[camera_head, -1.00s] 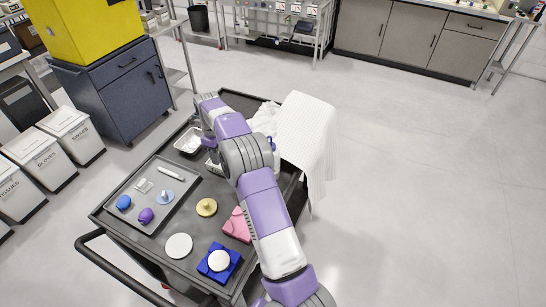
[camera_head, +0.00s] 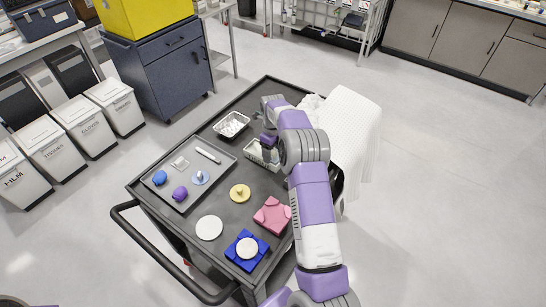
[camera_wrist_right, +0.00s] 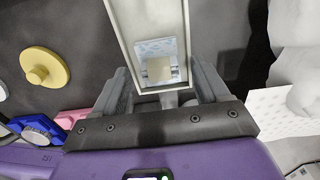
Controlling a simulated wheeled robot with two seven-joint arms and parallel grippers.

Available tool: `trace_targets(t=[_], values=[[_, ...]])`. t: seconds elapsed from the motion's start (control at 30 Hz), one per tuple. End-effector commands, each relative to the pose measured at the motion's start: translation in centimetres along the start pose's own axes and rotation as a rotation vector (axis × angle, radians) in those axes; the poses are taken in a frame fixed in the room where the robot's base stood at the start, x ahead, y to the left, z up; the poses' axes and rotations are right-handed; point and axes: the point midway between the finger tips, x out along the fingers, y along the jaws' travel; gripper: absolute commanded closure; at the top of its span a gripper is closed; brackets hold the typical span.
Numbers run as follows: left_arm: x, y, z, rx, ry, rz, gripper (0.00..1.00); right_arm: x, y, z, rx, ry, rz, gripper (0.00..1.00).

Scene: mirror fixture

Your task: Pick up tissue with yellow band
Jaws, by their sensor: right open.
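In the right wrist view, a folded pale blue-white tissue with a beige-yellow band (camera_wrist_right: 159,67) lies inside a narrow, pale-walled container (camera_wrist_right: 118,22). In the head view this looks like the small whitish basket (camera_head: 256,158) on the dark cart (camera_head: 222,258); the tissue cannot be made out there. My right gripper (camera_wrist_right: 162,92) is open and empty, its fingers on either side of the container's near end in the picture. In the head view the right gripper (camera_head: 268,143) is at the basket, partly hidden by its arm. My left gripper is not in view.
A white tray of small items (camera_head: 231,124) stands behind the basket. A yellow knobbed disc (camera_head: 240,193), pink block (camera_head: 272,216), blue block with white top (camera_head: 246,258) and white disc (camera_head: 209,228) lie nearer. A grey tray (camera_head: 213,187) is left; white cloth (camera_head: 350,130) drapes right.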

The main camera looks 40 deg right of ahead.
Motion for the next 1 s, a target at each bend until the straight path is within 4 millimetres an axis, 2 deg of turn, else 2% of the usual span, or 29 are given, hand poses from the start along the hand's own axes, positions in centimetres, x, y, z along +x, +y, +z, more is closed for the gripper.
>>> trace_targets(t=[0.07,0.1,0.47,0.77,0.87,1.0], values=[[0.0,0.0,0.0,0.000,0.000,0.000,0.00,-0.1,0.0,0.0,0.000,0.000,0.000,0.26],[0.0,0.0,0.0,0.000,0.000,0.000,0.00,-0.1,0.0,0.0,0.000,0.000,0.000,0.29],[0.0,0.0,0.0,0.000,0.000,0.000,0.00,-0.1,0.0,0.0,-0.001,0.000,0.000,0.84],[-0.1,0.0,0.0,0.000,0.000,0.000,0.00,-0.4,0.0,0.1,-0.001,-0.001,-0.001,0.85],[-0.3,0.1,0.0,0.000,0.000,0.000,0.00,-1.6,0.0,0.1,-0.002,-0.002,-0.002,0.85],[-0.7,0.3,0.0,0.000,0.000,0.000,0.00,-4.5,-0.1,0.1,-0.002,-0.004,-0.004,0.85]])
